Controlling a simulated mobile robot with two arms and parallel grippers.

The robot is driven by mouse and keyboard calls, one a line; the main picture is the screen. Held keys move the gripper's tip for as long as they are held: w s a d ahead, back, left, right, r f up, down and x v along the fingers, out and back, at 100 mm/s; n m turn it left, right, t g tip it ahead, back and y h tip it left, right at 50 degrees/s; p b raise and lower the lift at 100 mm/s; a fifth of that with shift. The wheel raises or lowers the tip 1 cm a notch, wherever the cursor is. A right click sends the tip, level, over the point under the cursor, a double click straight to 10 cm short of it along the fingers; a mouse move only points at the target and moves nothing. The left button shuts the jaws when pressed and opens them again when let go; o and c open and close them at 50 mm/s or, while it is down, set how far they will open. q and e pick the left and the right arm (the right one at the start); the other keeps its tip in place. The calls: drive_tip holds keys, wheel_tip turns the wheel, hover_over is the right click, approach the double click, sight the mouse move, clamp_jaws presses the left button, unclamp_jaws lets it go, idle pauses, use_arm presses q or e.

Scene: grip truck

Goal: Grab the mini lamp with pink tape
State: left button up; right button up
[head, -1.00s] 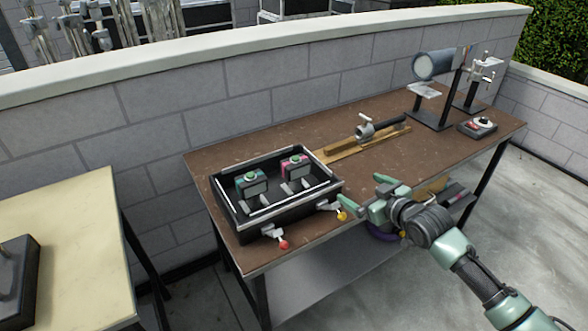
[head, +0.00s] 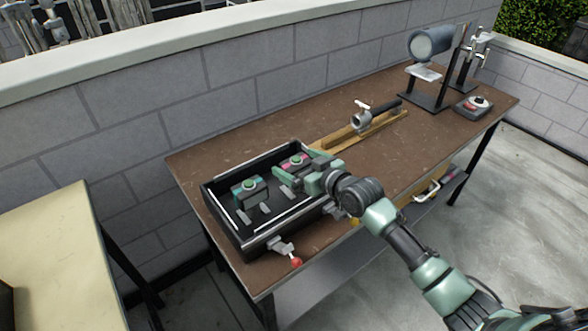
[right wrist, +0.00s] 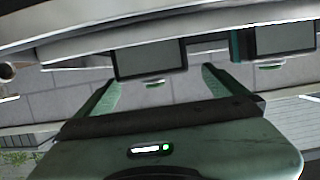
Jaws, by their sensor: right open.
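The mini lamp with pink tape (head: 290,163) stands in the right part of a black open case (head: 208,204) on the brown table. A similar lamp with teal tape (head: 249,187) stands to its left in the case. My right gripper (head: 296,168) is open at the pink-taped lamp, over the case's right side, and partly hides it. In the right wrist view a dark lamp panel (right wrist: 150,58) shows between and beyond the open fingers (right wrist: 158,80); contact cannot be told. The other lamp's panel (right wrist: 285,38) is to the right. My left gripper is not in view.
A wooden board with a metal clamp piece (head: 362,120) lies behind the case. A lamp on a stand (head: 430,45) and a small device (head: 473,105) are at the far right. A pale table (head: 50,250) is at the left. A block wall runs behind.

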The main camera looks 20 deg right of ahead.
sight(291, 157)
drive_tip(key=shift+w+f, duration=0.15)
drive_tip(key=shift+w, duration=0.25)
drive_tip(key=x, duration=0.3)
drive_tip(key=shift+w+d+f, duration=0.15)
drive_tip(key=shift+w+f, duration=0.1)
drive_tip(key=shift+f, duration=0.1)
drive_tip(key=shift+w+f, duration=0.1)
drive_tip(key=shift+w, duration=0.15)
drive_tip(key=c, duration=1.9)
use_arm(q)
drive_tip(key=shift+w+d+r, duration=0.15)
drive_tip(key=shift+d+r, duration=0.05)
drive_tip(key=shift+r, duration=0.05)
use_arm(e)
drive_tip(key=shift+c, duration=0.2)
